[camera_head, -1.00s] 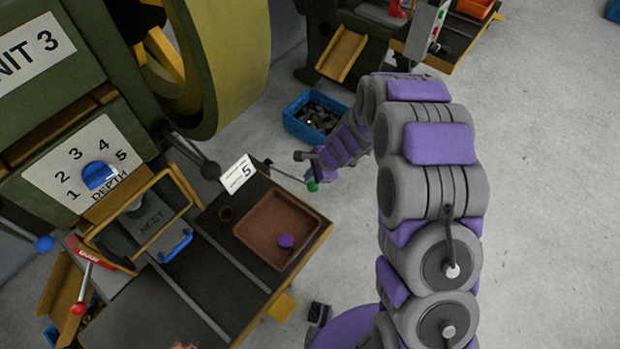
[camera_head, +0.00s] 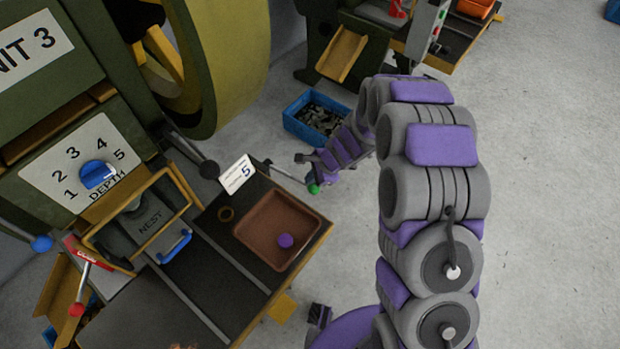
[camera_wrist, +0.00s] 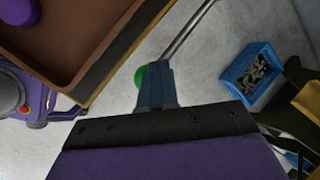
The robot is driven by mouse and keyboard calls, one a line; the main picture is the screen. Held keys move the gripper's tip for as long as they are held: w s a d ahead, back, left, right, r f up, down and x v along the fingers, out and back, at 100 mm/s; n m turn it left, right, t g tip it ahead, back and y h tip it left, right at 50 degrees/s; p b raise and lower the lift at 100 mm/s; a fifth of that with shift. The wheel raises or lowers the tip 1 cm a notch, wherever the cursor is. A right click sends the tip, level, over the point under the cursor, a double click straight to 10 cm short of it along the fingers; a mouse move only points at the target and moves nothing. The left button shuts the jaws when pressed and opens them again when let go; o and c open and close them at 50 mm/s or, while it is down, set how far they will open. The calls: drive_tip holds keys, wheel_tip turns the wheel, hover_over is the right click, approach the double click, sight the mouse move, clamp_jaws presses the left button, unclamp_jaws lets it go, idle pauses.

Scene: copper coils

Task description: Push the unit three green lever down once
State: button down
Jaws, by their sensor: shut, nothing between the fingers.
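The green lever is a thin metal rod with a green ball knob (camera_head: 314,189). It sticks out past the right side of the unit 3 bench, behind the brown tray. My gripper (camera_head: 316,179) is right at the knob, small and partly hidden by my arm in the head view. In the wrist view my shut, empty fingers (camera_wrist: 157,72) overlap the green knob (camera_wrist: 139,76), which shows on their left. The rod runs up and right from there. I cannot tell whether the fingers touch the knob.
The brown tray (camera_head: 244,235) holds a purple knob-like piece (camera_head: 286,241). A "5" card (camera_head: 237,174) stands behind it. The blue depth dial (camera_head: 97,174) is on the unit 3 panel at left. A blue bin (camera_head: 292,125) sits on the floor behind my gripper. Open floor lies right.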

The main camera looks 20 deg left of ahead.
drive_tip(key=shift+s+d+f+b, duration=0.1)
drive_tip(key=shift+d+f+b, duration=0.1)
drive_tip(key=shift+f+b, duration=0.3)
drive_tip(key=shift+s+d+f+b, duration=0.1)
drive_tip(key=shift+d+f+b, duration=0.15)
drive_tip(key=shift+f, duration=0.4)
idle(1.4)
drive_tip(key=shift+w+a+r+p, duration=0.15)
drive_tip(key=shift+a+r+p, duration=0.2)
drive_tip(key=shift+r+p, duration=0.6)
drive_tip(key=shift+w+a+r+p, duration=0.15)
drive_tip(key=shift+a+r+p, duration=0.2)
drive_tip(key=shift+r+p, duration=0.55)
drive_tip(key=shift+w+a+r+p, duration=0.15)
drive_tip(key=shift+a+r+p, duration=0.2)
drive_tip(key=shift+r+p, duration=0.6)
drive_tip(key=r+p, duration=0.1)
drive_tip(key=a+r+p, duration=0.1)
drive_tip(key=r+p, duration=0.2)
drive_tip(key=p, duration=0.1)
drive_tip(key=shift+w+a+r, duration=0.3)
